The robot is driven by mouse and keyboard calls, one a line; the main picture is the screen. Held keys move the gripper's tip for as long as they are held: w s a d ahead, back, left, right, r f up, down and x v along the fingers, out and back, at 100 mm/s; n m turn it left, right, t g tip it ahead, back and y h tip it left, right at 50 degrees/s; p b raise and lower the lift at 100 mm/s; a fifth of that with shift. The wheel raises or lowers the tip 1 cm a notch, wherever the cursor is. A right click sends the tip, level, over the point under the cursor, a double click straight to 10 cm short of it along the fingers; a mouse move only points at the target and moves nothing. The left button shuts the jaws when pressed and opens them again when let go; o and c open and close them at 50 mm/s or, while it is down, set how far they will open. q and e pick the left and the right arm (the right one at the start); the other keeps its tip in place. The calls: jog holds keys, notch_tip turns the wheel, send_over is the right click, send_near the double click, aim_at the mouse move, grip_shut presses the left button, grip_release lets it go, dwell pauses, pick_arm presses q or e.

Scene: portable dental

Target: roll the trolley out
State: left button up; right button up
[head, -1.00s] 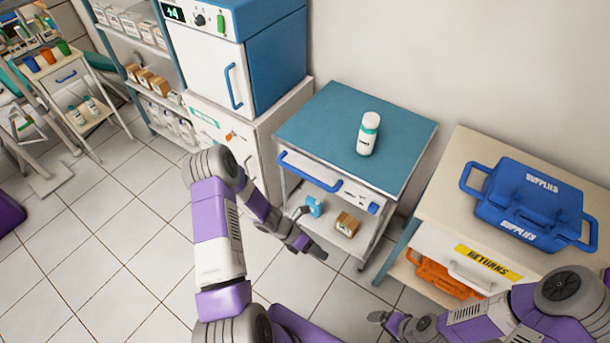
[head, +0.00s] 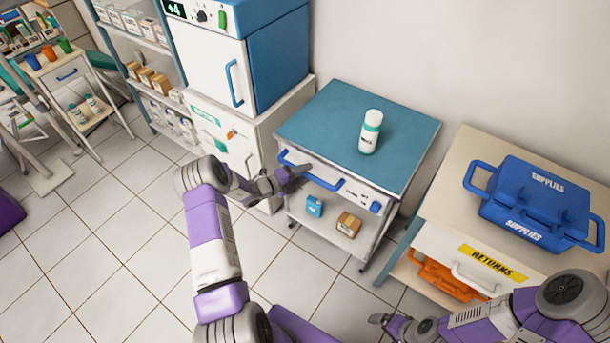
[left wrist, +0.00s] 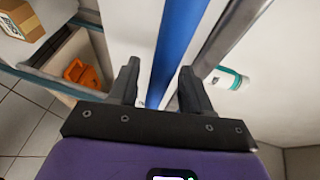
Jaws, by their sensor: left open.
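The trolley (head: 318,122) has a teal top, a white front and a blue handle bar (head: 325,181). It stands against the wall between the white cabinet and the returns unit. My left gripper (head: 297,173) is at the left part of the handle. In the left wrist view the blue handle (left wrist: 178,48) runs between the two open fingers (left wrist: 160,85), with no clear contact.
A blue box (head: 314,206) and a brown carton (head: 348,224) sit on the trolley's lower shelf. The returns unit (head: 438,205), carrying a blue supplies case (head: 535,205), stands close on the right. The white cabinet (head: 240,135) is on the left. Tiled floor in front is free.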

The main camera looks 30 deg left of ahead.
pick_arm(q)
jog(key=shift+w+d, duration=0.15)
jog(key=shift+w, duration=0.15)
grip_shut()
jog(key=shift+s, duration=0.1)
